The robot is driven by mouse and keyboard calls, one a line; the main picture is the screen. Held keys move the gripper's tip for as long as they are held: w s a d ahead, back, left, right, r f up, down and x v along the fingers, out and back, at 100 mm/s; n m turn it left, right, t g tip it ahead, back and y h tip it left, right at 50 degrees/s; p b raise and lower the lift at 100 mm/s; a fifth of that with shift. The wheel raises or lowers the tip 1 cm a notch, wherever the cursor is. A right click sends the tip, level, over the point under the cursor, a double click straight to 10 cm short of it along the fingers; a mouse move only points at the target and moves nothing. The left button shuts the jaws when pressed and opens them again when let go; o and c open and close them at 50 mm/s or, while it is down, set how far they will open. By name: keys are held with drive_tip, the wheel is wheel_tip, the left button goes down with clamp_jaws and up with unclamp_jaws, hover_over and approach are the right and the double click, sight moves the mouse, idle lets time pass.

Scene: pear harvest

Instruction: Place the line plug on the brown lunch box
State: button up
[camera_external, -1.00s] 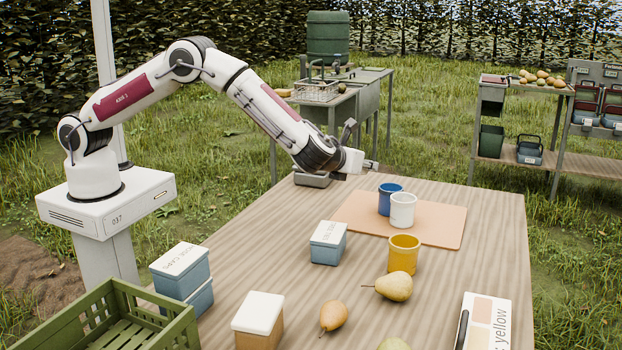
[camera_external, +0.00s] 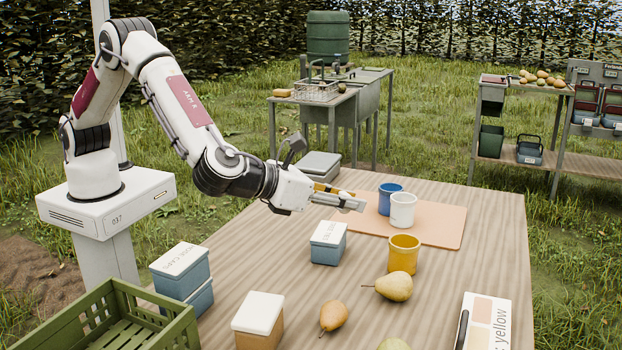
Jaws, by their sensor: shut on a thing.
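My gripper (camera_external: 352,201) is above the far left part of the table, pointing right. It is shut on a small, slim yellow and dark thing (camera_external: 326,188), partly hidden by the fingers. It may be the line plug, but it is too small to tell. The brown lunch box (camera_external: 257,330), with a white lid, stands at the table's near left edge. Its lid is bare. My gripper is well behind it and to the right.
A blue-grey box (camera_external: 328,250) with a white lid stands between my gripper and the brown box. Blue (camera_external: 387,190), white (camera_external: 402,212) and yellow (camera_external: 403,256) cups stand at right. Pears (camera_external: 394,286) lie nearer. Stacked boxes (camera_external: 181,270) and a green crate (camera_external: 75,322) are at left.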

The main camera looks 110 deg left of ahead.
drive_tip(key=s+d+r+m+t+h, duration=0.2)
drive_tip(key=s+d+m, duration=0.1)
drive_tip(key=d, duration=1.2)
drive_tip(key=m+t+h, duration=0.1)
drive_tip(key=m+h, duration=0.1)
drive_tip(key=h, duration=0.1)
hover_over(261, 308)
drive_tip(key=f, duration=0.2)
drive_tip(key=shift+d+r, duration=0.1)
drive_tip(key=shift+r, duration=0.1)
drive_tip(key=shift+f, duration=3.15)
drive_tip(key=shift+f, duration=0.15)
drive_tip(key=shift+f, duration=1.7)
drive_tip(key=shift+f, duration=0.15)
